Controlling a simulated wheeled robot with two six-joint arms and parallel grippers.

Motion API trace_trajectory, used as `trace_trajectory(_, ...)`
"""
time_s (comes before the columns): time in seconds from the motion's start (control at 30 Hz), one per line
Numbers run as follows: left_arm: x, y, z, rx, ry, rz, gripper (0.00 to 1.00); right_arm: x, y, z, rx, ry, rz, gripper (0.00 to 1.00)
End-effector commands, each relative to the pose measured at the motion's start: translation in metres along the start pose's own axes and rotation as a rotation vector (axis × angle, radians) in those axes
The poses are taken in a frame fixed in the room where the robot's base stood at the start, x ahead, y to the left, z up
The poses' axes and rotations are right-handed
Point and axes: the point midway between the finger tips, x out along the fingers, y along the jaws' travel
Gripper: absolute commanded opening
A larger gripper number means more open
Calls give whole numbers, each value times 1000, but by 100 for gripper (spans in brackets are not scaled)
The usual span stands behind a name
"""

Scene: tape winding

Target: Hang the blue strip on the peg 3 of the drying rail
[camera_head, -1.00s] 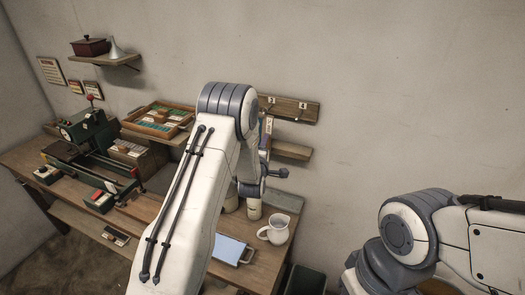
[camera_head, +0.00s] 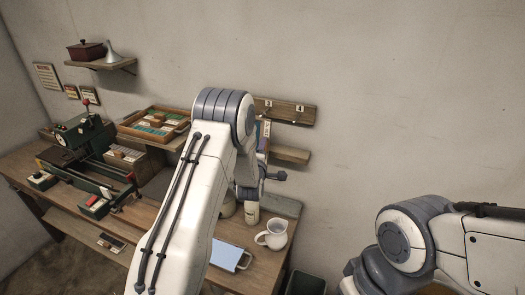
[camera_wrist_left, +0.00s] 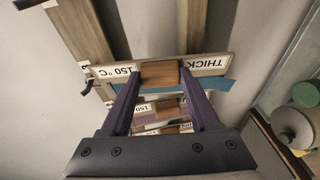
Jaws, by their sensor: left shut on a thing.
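In the left wrist view my left gripper (camera_wrist_left: 161,78) has its purple fingers closed on a wooden piece between labels reading "150 °C" and "THICK". The blue strip (camera_wrist_left: 215,88) shows beside it at the right, with a small blue end at the left. The drying rail (camera_head: 285,112) is on the wall in the head view, with number tags 3 (camera_head: 268,104) and 4 (camera_head: 299,108); its left part is behind my left arm. The left fingers are hidden in the head view. My right arm shows at the right, but its gripper is out of view.
A small wooden shelf (camera_head: 291,155) is below the rail. A green machine (camera_head: 85,140) and a sample box (camera_head: 156,124) stand left. The wall right of the rail is bare.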

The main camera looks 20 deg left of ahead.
Motion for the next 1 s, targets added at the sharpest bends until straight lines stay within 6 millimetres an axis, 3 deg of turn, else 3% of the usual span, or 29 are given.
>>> trace_trajectory(0.03,0,0,0,0,0,0,2,0,0,0,0,0,0,41)
trace_trajectory(0.07,0,0,0,0,0,0,65,0,0,0,0,0,0,41)
trace_trajectory(0.13,0,0,0,0,0,0,92,0,0,0,0,0,0,41)
trace_trajectory(0.17,0,0,0,0,0,0,97,0,0,0,0,0,0,41)
trace_trajectory(0.57,-6,-2,0,0,0,-2,97,4,0,0,0,0,0,41)
trace_trajectory(1.0,-80,-4,0,0,-1,-1,97,39,3,2,4,0,0,41)
